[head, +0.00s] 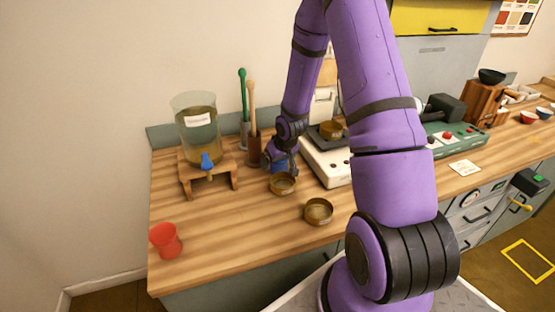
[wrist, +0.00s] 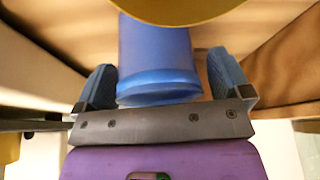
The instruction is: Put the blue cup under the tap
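The blue cup (head: 279,165) stands at the back of the wooden counter, partly hidden by my gripper (head: 284,170) and a brass bowl. In the wrist view the blue cup (wrist: 158,60) is between the two fingers of my gripper (wrist: 160,85). A gap shows at the right finger; the left finger is very close to the cup, and contact cannot be told. The fingers look open around it. The blue tap (head: 207,161) is on the front of a glass dispenser (head: 199,138) with yellowish liquid, on a wooden stand (head: 222,180) to the left.
Two brass bowls (head: 282,184) (head: 318,211) stand in front of the cup. A brown holder (head: 254,150) with long-handled tools is between dispenser and gripper. A white hotplate (head: 328,165) is to the right. A red cup (head: 165,239) is front left. Counter before the stand is clear.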

